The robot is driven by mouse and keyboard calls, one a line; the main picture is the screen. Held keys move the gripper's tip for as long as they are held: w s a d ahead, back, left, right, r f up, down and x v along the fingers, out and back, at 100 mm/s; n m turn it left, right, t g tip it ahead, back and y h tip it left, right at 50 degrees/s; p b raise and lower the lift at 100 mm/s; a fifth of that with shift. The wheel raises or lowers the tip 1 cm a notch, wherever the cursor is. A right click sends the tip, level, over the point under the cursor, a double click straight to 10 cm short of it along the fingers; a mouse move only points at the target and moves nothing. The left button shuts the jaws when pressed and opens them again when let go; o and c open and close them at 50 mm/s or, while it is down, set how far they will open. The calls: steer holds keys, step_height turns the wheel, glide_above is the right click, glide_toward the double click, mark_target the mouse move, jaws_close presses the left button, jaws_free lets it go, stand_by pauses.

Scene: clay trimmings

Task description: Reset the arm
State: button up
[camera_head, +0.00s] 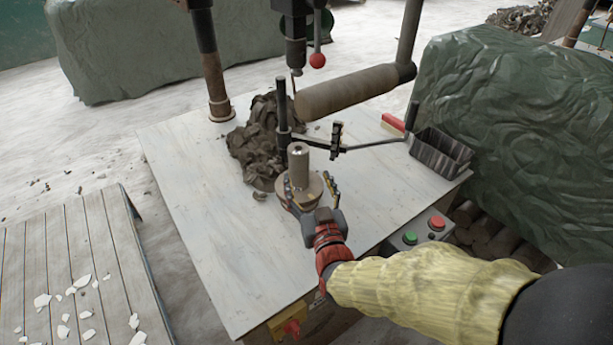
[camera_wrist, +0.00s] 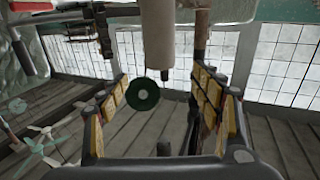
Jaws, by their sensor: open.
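My gripper (camera_head: 311,190) is in the lower middle of the head view, over the worktable (camera_head: 215,215). Its two fingers are spread. A grey metal cylinder (camera_head: 298,165) on a round tan base shows just beyond and between the fingertips; I cannot tell whether they touch it. In the wrist view the yellow-padded fingers of my gripper (camera_wrist: 170,95) stand wide apart with nothing held. My arm comes in from the lower right in a yellow sleeve.
A clay heap (camera_head: 258,140) lies left of the cylinder. A thick roller (camera_head: 345,92) and a thin arm (camera_head: 370,146) hang close behind. A dark bin (camera_head: 441,150) stands right. A slatted surface (camera_head: 75,255) bears white shards. The table's left front is clear.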

steer(key=shift+f, duration=0.1)
stand_by(0.4)
